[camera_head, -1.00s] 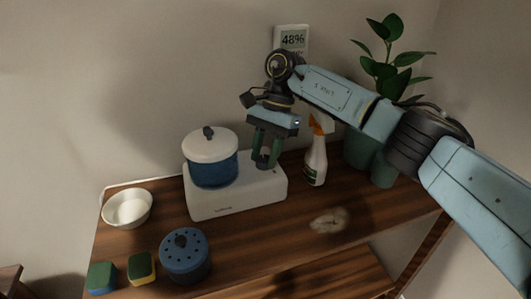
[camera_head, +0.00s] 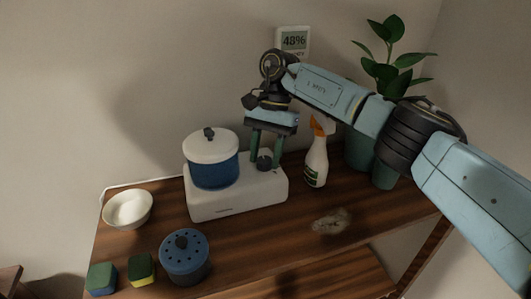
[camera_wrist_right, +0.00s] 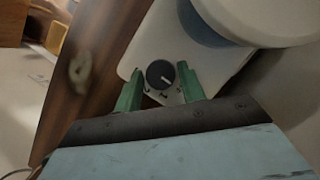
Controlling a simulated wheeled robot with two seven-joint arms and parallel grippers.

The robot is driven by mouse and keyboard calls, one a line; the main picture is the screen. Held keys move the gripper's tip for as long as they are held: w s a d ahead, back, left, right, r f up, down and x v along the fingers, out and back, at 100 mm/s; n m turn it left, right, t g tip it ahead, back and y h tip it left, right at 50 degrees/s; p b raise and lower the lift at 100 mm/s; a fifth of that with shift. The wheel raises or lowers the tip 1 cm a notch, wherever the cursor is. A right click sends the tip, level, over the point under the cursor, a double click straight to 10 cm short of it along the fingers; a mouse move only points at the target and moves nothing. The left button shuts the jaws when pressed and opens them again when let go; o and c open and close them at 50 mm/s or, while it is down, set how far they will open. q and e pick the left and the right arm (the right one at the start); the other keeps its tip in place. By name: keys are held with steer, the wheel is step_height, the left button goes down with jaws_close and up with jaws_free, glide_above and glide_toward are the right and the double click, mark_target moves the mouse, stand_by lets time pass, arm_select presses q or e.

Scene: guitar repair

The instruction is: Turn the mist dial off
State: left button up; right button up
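The mist dial (camera_head: 264,162) is a dark round knob on top of the white humidifier base (camera_head: 240,195), to the right of the blue pot-like tank with its white lid (camera_head: 211,160). In the right wrist view the dial (camera_wrist_right: 160,74) shows from above, with a pale pointer line and small marks on the white surface. My right gripper (camera_head: 265,163) is open, its two green fingers apart. In the right wrist view the fingers (camera_wrist_right: 160,80) stand on either side of the dial, with gaps between. My left gripper is not in view.
A spray bottle (camera_head: 316,160) and a potted plant (camera_head: 360,148) stand just right of the gripper. A white bowl (camera_head: 128,208), two sponges (camera_head: 141,268) and a blue perforated pot (camera_head: 185,257) are at left and front. A wall display (camera_head: 293,40) reads 48%.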

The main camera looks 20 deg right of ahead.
steer(key=shift+o, duration=1.1)
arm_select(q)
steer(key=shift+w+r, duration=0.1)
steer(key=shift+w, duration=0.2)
arm_select(e)
steer(key=shift+o, duration=0.2)
steer(key=shift+w+d+r, duration=0.1)
steer(key=shift+w+r, duration=0.05)
steer(key=shift+r, duration=0.25)
arm_select(q)
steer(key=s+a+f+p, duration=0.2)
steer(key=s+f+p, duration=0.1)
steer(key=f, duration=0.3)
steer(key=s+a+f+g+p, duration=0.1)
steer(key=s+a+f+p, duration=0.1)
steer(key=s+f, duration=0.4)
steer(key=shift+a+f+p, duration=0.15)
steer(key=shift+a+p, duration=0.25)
steer(key=shift+p, duration=0.05)
arm_select(e)
steer(key=v, duration=1.2)
steer(key=shift+r, duration=0.25)
steer(key=shift+w, duration=0.1)
